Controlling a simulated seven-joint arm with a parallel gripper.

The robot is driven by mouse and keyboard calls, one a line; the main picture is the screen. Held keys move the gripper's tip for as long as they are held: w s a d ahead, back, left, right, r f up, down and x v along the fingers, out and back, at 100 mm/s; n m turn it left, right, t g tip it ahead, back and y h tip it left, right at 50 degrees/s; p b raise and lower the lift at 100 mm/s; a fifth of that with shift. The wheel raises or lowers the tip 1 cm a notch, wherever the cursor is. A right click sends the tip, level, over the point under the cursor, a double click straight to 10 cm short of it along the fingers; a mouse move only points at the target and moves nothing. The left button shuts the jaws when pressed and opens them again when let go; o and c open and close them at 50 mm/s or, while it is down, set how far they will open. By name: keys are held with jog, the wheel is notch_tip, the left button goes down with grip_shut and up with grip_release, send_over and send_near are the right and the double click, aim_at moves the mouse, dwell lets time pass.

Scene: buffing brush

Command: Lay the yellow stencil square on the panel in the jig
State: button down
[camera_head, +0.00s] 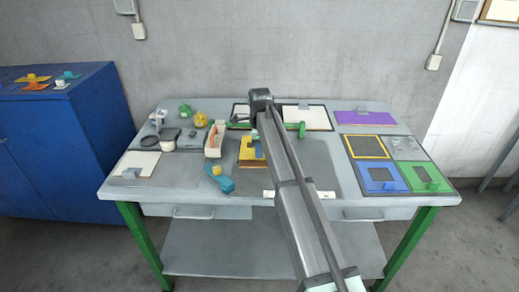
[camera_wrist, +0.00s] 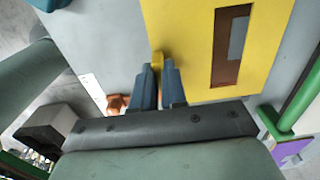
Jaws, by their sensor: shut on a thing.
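The yellow stencil square (camera_wrist: 185,50) fills the upper right of the wrist view, with a slot-like window showing brown and grey beneath. My gripper (camera_wrist: 157,75) is shut on the stencil's small yellow tab, between two dark blue fingers. In the head view the stencil (camera_head: 246,153) shows near the table's middle, partly hidden by my arm, above or on something brown. I cannot tell whether it touches what is below. The jig and panel beneath are mostly covered, so their fit with the stencil is unclear.
At right, a mat has a yellow-outlined dark square (camera_head: 367,147), with blue (camera_head: 381,178) and green (camera_head: 422,177) stencils in front. A purple sheet (camera_head: 365,118) lies behind. A white panel (camera_head: 306,118) lies at the back. A blue tool (camera_head: 220,178) and an orange-white box (camera_head: 215,139) stand left.

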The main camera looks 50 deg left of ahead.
jog(key=shift+f, duration=0.25)
jog(key=c, duration=1.2)
grip_release()
notch_tip(320, 180, up, 13)
jog(key=shift+r, duration=0.1)
